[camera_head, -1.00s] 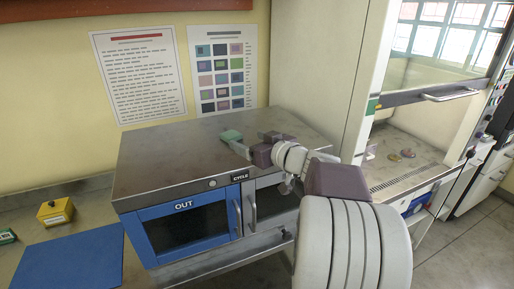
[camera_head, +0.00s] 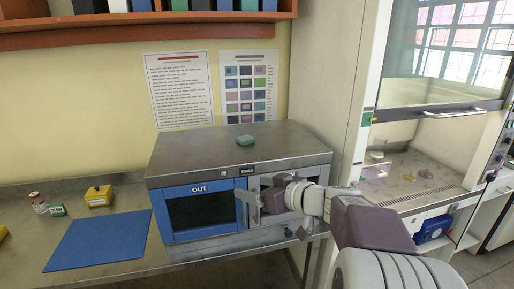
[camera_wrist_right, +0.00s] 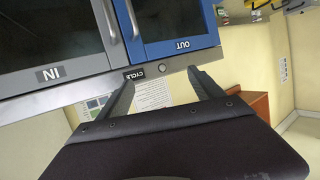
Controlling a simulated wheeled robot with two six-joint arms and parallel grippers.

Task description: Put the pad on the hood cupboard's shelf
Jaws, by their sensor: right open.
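My left gripper is out of view.
The incubator has a blue OUT door (camera_head: 198,210) and a grey IN door, partly hidden by my right arm. A blue mat (camera_head: 100,242), a yellow box (camera_head: 98,196) and a jar (camera_head: 38,203) are on the bench. Small dishes (camera_head: 408,174) are on the hood's worktop.

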